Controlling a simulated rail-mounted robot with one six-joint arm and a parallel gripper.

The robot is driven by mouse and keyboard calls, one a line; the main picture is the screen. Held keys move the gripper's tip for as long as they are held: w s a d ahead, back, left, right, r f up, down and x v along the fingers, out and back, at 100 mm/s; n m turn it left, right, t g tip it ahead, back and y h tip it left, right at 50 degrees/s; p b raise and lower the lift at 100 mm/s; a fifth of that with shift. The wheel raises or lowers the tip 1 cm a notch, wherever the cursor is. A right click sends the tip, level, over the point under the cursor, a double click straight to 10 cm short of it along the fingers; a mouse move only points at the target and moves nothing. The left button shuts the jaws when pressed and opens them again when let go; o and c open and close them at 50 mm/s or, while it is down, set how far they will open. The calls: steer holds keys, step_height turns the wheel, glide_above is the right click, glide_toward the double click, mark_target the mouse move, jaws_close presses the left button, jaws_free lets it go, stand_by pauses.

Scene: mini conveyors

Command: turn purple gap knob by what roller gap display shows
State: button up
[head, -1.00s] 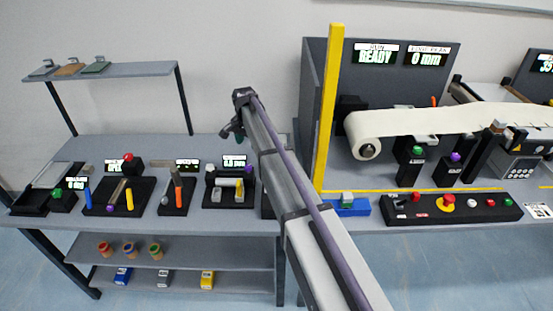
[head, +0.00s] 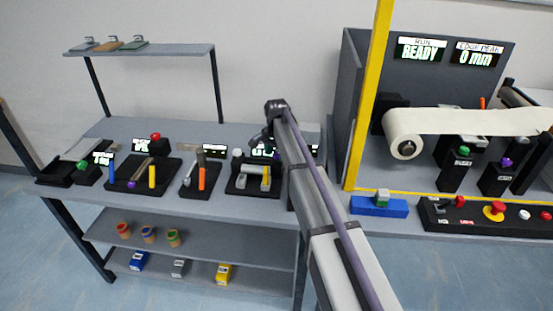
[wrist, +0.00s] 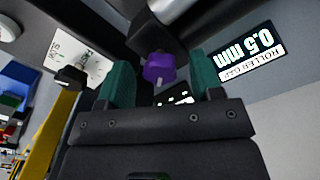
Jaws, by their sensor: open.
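In the wrist view the purple gap knob (wrist: 160,68) shows under a dark block, with a small pale pointer on its face. The roller gap display (wrist: 243,52) beside it reads 0.5 mm, upside down in that view. My gripper (wrist: 160,78) is open, its two green fingers on either side of the knob in the picture; I cannot tell whether they touch it. In the head view my gripper (head: 272,122) is a dark shape above the bench's right end, and the arm hides part of what lies behind it.
A bench (head: 110,205) holds several small stations, one with a display (head: 265,152) partly behind my arm. To the right stand a yellow post (head: 368,95), a white roll (head: 405,140), a blue block (head: 378,207) and a button panel (head: 465,222).

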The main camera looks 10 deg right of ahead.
steer(key=shift+r, duration=0.1)
steer(key=c, duration=0.9)
steer(key=shift+n, duration=0.4)
steer(key=n, duration=0.4)
steer(key=shift+s+d+n, duration=0.1)
steer(key=shift+d+n, duration=0.05)
steer(key=shift+n, duration=2.35)
